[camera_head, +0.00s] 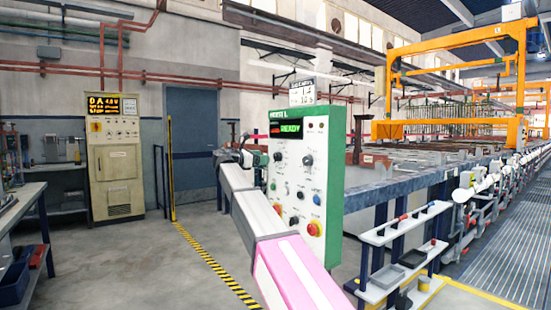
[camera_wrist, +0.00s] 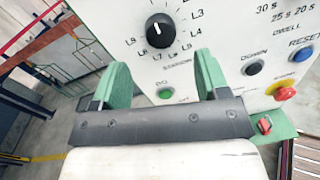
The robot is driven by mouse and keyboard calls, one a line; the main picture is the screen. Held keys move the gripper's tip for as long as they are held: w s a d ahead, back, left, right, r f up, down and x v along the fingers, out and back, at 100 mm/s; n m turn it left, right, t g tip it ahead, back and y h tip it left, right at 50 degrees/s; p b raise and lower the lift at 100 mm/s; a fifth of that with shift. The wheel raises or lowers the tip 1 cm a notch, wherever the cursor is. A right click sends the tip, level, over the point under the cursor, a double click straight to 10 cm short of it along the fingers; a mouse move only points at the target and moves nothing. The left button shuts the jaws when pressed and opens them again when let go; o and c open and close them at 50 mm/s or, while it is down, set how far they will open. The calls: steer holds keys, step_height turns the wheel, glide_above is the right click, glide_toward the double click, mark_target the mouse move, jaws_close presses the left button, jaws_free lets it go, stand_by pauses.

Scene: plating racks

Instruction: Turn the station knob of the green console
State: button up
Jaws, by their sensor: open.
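The green console (camera_head: 336,165) stands in the middle of the head view, its white front panel facing left and its display reading READY. The station knob (camera_wrist: 160,31) is round and black with a white mark, ringed by L-labels, above the word STATION in the wrist view. My gripper (camera_wrist: 163,66) has two green fingers, open and empty. The knob lies ahead of the gap between the fingertips, apart from both. In the head view my gripper (camera_head: 261,158) is close to the panel's left side, and the station knob is hard to make out there.
Below the station knob is a green GO button (camera_wrist: 165,94). To its right are a dark DOWN button (camera_wrist: 252,66), a blue RESET button (camera_wrist: 307,55) and a red emergency button (camera_wrist: 285,91). A beige cabinet (camera_head: 117,170) stands left. A railed plating line (camera_head: 400,175) runs behind.

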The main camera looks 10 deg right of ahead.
mark_target(275, 156)
steer(key=x, duration=0.7)
steer(key=c, duration=0.9)
